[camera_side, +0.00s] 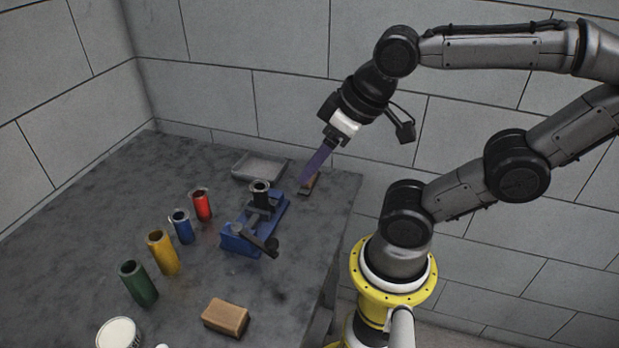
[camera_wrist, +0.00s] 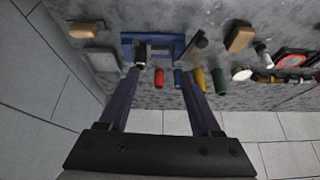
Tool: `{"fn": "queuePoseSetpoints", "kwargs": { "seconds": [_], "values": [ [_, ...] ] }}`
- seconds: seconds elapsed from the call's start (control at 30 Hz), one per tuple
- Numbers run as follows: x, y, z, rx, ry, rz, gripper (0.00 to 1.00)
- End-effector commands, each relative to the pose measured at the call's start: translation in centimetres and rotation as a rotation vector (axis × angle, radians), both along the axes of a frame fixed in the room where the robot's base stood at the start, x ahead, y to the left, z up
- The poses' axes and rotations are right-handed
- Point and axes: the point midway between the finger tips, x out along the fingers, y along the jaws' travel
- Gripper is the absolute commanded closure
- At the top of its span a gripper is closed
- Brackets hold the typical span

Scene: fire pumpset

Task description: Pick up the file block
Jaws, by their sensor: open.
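Two brown blocks lie on the table, and I cannot tell for sure which is the file block. A small flat dark-topped brown block (camera_side: 310,184) lies at the table's right edge; it shows at the upper left in the wrist view (camera_wrist: 86,30). A larger tan block (camera_side: 226,317) lies at the front, and at the upper right in the wrist view (camera_wrist: 240,37). My gripper (camera_side: 303,184) has long purple fingers pointing down, tips close to the small block in the side view. In the wrist view the fingers (camera_wrist: 158,71) are apart with nothing held between them.
A blue vise (camera_side: 238,240) with a dark cylinder stands mid-table. A grey tray (camera_side: 260,166) lies behind it. Red (camera_side: 202,205), blue (camera_side: 182,227), yellow (camera_side: 162,253) and green (camera_side: 139,284) cylinders stand in a row. A white round container (camera_side: 120,333) is at the front. The table's left side is clear.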

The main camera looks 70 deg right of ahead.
Motion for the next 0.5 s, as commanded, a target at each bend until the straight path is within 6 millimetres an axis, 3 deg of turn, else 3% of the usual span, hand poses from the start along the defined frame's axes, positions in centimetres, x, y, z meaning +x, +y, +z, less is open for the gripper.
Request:
{"fn": "queuePoseSetpoints", "kwargs": {
  "seconds": [0.13,0.27,0.37,0.5],
  "values": [
    [0.7,0.0,1.2,0.076,-0.004,-0.143,0.35],
    [2.8,-1.2,2.2,0.157,0.04,-0.371,0.35],
    [4.8,-3.0,2.4,0.213,0.089,-0.581,0.35],
    [7.5,-6.9,1.6,0.278,0.165,-0.892,0.35]
  ]
}}
